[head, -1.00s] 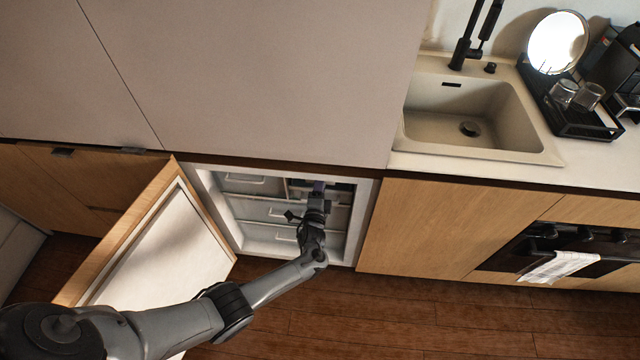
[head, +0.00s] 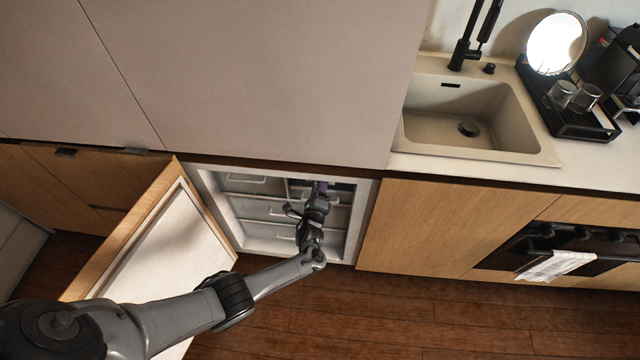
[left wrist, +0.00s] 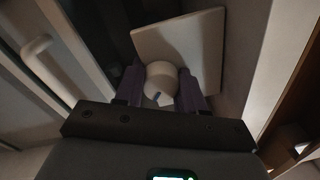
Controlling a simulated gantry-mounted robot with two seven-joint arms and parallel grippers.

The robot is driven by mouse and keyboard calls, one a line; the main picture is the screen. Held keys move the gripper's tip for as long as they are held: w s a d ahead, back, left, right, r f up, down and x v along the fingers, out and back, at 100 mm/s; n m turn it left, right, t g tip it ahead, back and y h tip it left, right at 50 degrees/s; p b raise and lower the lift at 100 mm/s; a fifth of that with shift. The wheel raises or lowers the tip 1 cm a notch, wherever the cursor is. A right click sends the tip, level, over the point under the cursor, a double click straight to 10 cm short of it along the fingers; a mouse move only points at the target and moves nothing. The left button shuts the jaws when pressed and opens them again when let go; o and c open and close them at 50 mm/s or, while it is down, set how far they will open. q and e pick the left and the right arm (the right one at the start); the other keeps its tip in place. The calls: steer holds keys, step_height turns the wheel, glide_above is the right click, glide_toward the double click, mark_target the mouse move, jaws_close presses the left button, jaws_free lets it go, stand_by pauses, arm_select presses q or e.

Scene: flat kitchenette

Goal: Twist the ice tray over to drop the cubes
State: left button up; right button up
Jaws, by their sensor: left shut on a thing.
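A white round knob (left wrist: 161,78) shows in the left wrist view, in front of a pale square panel (left wrist: 196,45). My left gripper (left wrist: 160,92) has its two purple fingers on either side of the knob and is shut on it. In the head view my left gripper (head: 321,187) reaches into the upper right part of the open freezer compartment (head: 361,225). My own wrist covers the knob and panel there. I cannot make out any ice cubes. My right gripper is not in view.
The wooden cabinet door (head: 150,255) stands open at the left. Several drawer fronts with white handles (head: 245,179) fill the compartment. A handle (left wrist: 36,46) is close left of the gripper. The sink (head: 470,115) and oven towel (head: 556,265) are at the right.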

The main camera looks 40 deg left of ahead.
arm_select(q)
steer(key=shift+m, duration=1.1)
steer(key=o, duration=1)
steer(key=shift+o, duration=0.2)
steer(key=shift+s+d+p, duration=0.1)
steer(key=shift+s+p, duration=0.1)
steer(key=shift+p, duration=0.15)
steer(key=p+v, duration=0.3)
steer(key=v, duration=0.7)
steer(key=shift+s+p, duration=0.2)
steer(key=shift+p, duration=0.1)
